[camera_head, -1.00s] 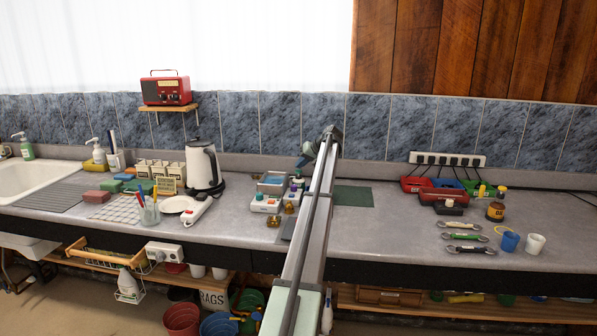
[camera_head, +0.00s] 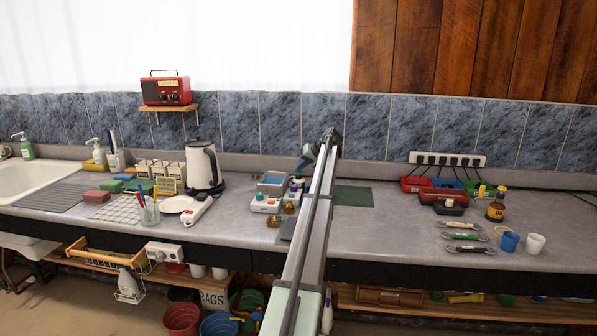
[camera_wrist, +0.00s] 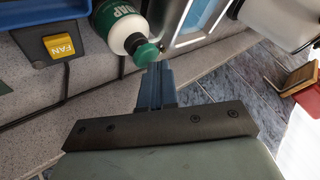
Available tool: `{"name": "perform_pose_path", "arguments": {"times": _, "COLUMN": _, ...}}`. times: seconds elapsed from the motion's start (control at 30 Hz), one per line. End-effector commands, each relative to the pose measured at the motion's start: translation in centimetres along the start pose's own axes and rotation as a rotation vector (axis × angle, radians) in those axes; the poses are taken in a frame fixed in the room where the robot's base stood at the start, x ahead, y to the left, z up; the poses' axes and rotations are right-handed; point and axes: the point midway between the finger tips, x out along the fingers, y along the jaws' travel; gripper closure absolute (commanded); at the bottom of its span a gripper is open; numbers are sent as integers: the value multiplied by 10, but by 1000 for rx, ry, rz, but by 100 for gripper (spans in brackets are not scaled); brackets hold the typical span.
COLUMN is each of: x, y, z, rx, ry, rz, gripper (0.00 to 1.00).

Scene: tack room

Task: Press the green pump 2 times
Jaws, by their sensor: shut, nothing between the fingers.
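The green pump (camera_wrist: 147,54) is the green head on a white bottle with a green label (camera_wrist: 122,24), at the top middle of the wrist view. The bottle shows from above and at a slant. My gripper (camera_wrist: 158,68) is shut and empty. Its fingertips are right beside the green head in the picture; I cannot tell whether they touch it.
A box with a yellow FAN switch (camera_wrist: 61,45) stands near the bottle. A green mat (camera_head: 353,196) lies to the right, with clear counter in front.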

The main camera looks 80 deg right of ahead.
Motion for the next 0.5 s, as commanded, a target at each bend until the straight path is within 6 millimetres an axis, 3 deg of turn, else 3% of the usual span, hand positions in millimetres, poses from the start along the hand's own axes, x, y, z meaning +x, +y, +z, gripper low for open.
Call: {"name": "perform_pose_path", "arguments": {"times": 0.5, "x": -7, "y": -5, "z": -5, "rx": -1, "ry": 0, "rz": 1, "gripper": 100}}
